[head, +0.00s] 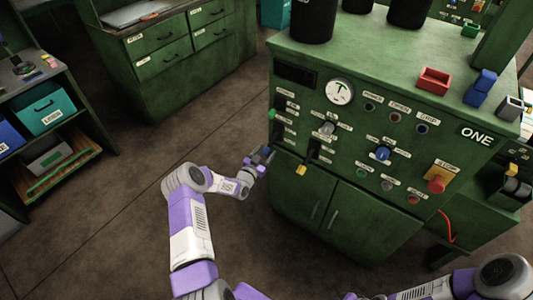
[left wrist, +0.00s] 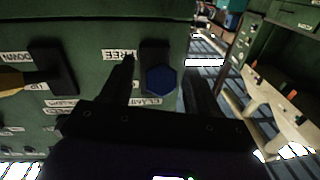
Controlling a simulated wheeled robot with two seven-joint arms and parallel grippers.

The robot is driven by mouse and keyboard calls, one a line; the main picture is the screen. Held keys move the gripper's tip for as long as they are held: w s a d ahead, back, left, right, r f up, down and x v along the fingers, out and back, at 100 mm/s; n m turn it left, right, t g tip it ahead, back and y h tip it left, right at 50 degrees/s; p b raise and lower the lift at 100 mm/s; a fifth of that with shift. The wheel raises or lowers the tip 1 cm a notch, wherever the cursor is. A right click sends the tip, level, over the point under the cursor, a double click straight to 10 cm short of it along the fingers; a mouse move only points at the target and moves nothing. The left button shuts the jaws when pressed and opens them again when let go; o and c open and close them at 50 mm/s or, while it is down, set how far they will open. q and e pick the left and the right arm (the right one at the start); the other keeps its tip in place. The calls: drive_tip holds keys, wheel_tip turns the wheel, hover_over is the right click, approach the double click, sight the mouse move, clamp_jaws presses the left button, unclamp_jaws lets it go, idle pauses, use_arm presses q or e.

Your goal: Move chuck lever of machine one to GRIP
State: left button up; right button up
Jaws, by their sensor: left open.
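Machine one (head: 350,150) is the green cabinet with a ONE label. My left gripper (head: 262,156) is at the left edge of its front panel. In the left wrist view, my open left gripper (left wrist: 160,85) has a finger on each side of a blue hexagonal lever knob (left wrist: 161,79), which sits in a dark slot. Whether the fingers touch it cannot be told. A label by the slot seems to read FREE; another is partly hidden. My right gripper is out of view.
A yellow-handled lever (left wrist: 14,81) is beside the blue one, near DOWN and UP labels; it also shows in the head view (head: 301,170). A green lever (head: 272,114) is above my left gripper. A red stop button (head: 437,184) is at the right. Open floor lies left.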

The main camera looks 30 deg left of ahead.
use_arm(q)
drive_tip(key=shift+w, duration=0.55)
drive_tip(key=shift+c, duration=0.2)
clamp_jaws()
